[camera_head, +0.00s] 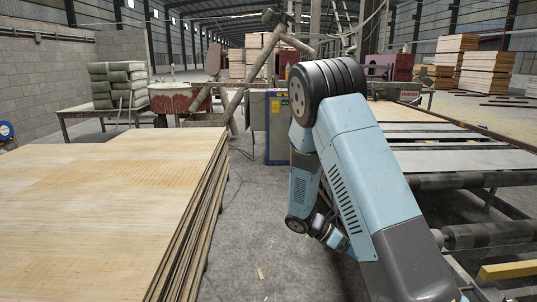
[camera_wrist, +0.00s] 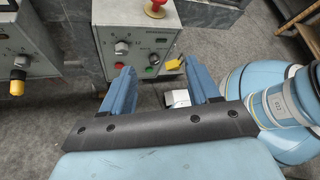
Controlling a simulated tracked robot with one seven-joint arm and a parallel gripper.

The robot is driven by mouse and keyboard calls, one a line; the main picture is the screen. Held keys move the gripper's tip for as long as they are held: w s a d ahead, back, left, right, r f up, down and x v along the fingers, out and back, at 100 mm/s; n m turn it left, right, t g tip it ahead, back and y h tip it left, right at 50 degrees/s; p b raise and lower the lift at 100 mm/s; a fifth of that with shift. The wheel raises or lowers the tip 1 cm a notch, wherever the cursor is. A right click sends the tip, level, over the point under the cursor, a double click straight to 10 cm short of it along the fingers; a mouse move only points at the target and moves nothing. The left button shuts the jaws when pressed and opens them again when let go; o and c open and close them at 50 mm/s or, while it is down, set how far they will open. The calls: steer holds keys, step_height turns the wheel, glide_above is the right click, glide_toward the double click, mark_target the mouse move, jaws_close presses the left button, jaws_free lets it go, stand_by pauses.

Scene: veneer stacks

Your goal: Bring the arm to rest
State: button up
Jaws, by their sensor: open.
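In the wrist view my gripper (camera_wrist: 160,82) is open, its two blue fingers apart with nothing held between them. A small white object (camera_wrist: 177,98) shows between and beyond the fingers, but I cannot tell what it is. In the head view my blue and grey arm rises from the lower right and folds back down at a black ribbed joint. Its wrist end hangs low over the aisle floor, left of my upper link, and the fingers cannot be made out there.
A grey control box (camera_wrist: 140,40) with knobs and a red button stands just beyond my fingers. A veneer stack (camera_head: 100,190) fills the left, and a roller conveyor (camera_head: 450,160) the right. Bare concrete aisle (camera_head: 260,255) lies between them. Green bundles (camera_head: 118,85) sit on a table behind.

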steer(key=s+a+r+m+t+y, duration=0.2)
steer(key=s+r+m+t+y, duration=0.2)
steer(key=s+r+m, duration=0.6)
steer(key=s+a+r+m+t+y, duration=0.1)
steer(key=s+r+m+t+y, duration=0.4)
steer(key=r, duration=1.6)
steer(key=s+m+y, duration=0.2)
steer(key=s+m, duration=0.3)
steer(key=s, duration=0.3)
steer(key=shift+a+y, duration=0.4)
